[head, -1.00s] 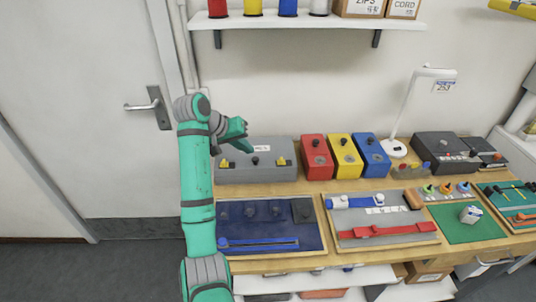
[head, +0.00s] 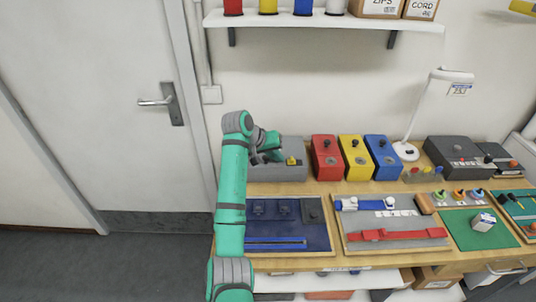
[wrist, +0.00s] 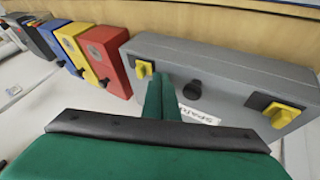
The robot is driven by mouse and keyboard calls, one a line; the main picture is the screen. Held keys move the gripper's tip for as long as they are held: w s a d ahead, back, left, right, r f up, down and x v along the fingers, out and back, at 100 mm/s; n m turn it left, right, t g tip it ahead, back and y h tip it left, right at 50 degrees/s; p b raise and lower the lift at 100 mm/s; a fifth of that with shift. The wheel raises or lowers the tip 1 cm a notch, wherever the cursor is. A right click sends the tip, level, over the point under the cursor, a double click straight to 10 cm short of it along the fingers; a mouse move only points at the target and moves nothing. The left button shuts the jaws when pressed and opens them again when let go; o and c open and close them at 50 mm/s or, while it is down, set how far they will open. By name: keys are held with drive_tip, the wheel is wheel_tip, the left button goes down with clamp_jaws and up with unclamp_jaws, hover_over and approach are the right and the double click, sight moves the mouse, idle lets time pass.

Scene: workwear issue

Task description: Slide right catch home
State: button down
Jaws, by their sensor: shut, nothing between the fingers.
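A grey box (head: 283,174) stands at the back left of the bench. Its right yellow catch (head: 293,160) shows just right of my gripper (head: 280,154); the left catch and the black knob are hidden behind my arm. The wrist view sees the box (wrist: 235,72) turned about, so that right catch (wrist: 143,69) is on the left there, at a dark slot. The other yellow catch (wrist: 281,113) and the black knob (wrist: 192,90) also show. My gripper's green fingers (wrist: 161,88) are shut and empty, between the right catch and knob. I cannot tell whether they touch the catch.
Red (head: 327,157), yellow (head: 355,156) and blue (head: 382,156) boxes stand close to the right of the grey box. A blue panel (head: 265,232) lies in front of it. A shelf (head: 310,20) hangs above.

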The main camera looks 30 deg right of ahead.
sight(293, 159)
drive_tip(key=shift+s+d, duration=0.55)
drive_tip(key=shift+d, duration=0.35)
drive_tip(key=shift+a, duration=0.15)
drive_tip(key=shift+s+d, duration=0.4)
drive_tip(key=shift+d, duration=0.2)
drive_tip(key=shift+s+d, duration=0.35)
drive_tip(key=shift+d, duration=0.25)
drive_tip(key=shift+w+a, duration=0.3)
drive_tip(key=shift+a, duration=0.2)
drive_tip(key=w+a, duration=0.1)
drive_tip(key=a, duration=0.1)
drive_tip(key=shift+w+a, duration=0.35)
drive_tip(key=shift+a, duration=0.05)
drive_tip(key=v, duration=0.9)
drive_tip(key=shift+r, duration=0.4)
